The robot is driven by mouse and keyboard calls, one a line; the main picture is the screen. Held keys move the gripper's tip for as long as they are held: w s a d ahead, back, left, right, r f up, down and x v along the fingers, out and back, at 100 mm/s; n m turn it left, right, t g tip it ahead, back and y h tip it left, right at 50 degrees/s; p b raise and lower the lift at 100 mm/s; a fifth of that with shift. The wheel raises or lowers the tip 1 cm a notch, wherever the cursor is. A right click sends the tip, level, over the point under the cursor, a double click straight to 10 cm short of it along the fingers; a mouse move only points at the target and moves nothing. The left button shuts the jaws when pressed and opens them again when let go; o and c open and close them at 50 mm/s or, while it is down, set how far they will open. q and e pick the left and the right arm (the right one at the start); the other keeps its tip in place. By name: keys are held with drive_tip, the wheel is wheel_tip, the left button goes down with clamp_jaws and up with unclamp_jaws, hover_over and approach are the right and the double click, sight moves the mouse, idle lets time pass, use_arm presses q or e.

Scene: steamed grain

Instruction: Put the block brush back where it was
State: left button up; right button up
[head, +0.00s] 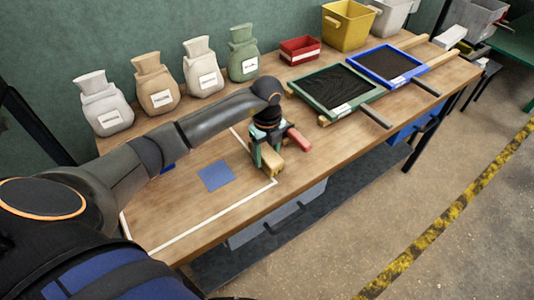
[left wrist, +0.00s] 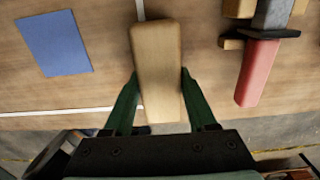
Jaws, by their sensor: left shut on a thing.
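The block brush, a pale wooden block, shows in the left wrist view (left wrist: 157,50) and in the head view (head: 273,162). My left gripper (head: 266,158) is shut on it, with a green finger on each long side in the left wrist view (left wrist: 157,88). The brush is over the workbench (head: 190,218), close to its front edge. Its underside is hidden, so I cannot tell whether it touches the bench. A flat blue square (head: 215,176) lies left of it, inside a white outline. My right gripper does not show.
A red-handled tool (head: 299,140) rests on wooden supports just right of the brush. A green-framed tray (head: 306,92) and a blue-framed tray (head: 360,67) are farther right. Several small sacks (head: 158,90) stand along the wall. The outlined area around the blue square is mostly bare.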

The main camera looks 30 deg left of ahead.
sight(267, 152)
use_arm(q)
drive_tip(key=shift+f, duration=0.15)
drive_tip(key=o, duration=1.2)
wheel_tip(267, 152, up, 12)
drive_tip(key=shift+r, duration=0.2)
